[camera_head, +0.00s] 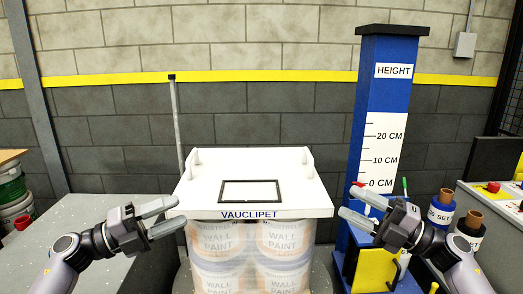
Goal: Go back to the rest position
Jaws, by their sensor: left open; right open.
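My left gripper (172,215) is open and empty, just left of the white board's front corner. My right gripper (346,203) is open and empty, right of the white board and in front of the blue height column. The white board (202,198), marked VAUCLIPET, lies on top of stacked wall paint pails (284,239). Each gripper appears apart from the board, though the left fingertips are close to its edge. My wrists hide small parts of the scene behind them.
A blue column (386,95) with a height scale stands at the right. A yellow panel (376,270) is at its foot. A grey table (95,212) is at the left. A brick wall closes the back.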

